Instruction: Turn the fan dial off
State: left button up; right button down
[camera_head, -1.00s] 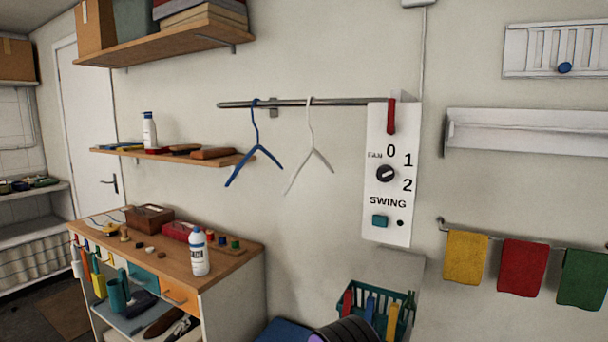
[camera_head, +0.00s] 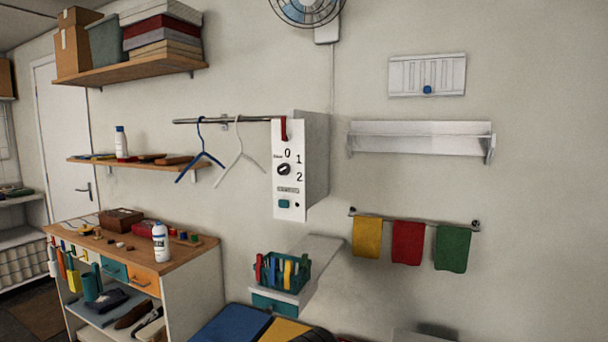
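The fan dial (camera_head: 284,170) is a round black knob with a light pointer mark, on the white front panel of a control box (camera_head: 289,208) fixed to the wall. The numbers 0, 1 and 2 stand around its upper right. The pointer is tilted, but it is too small to tell exactly which number it points at. The wall fan (camera_head: 307,8) shows at the top edge, partly cut off. Neither of my grippers is in view.
A rail with a blue hanger (camera_head: 200,150) and a white hanger (camera_head: 238,150) runs left of the box. A teal basket (camera_head: 272,285) stands on a small shelf below. A workbench (camera_head: 190,262) is at lower left. Towels (camera_head: 407,243) hang at right.

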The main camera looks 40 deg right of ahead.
aim_at(284, 169)
jog(key=z, duration=1.35)
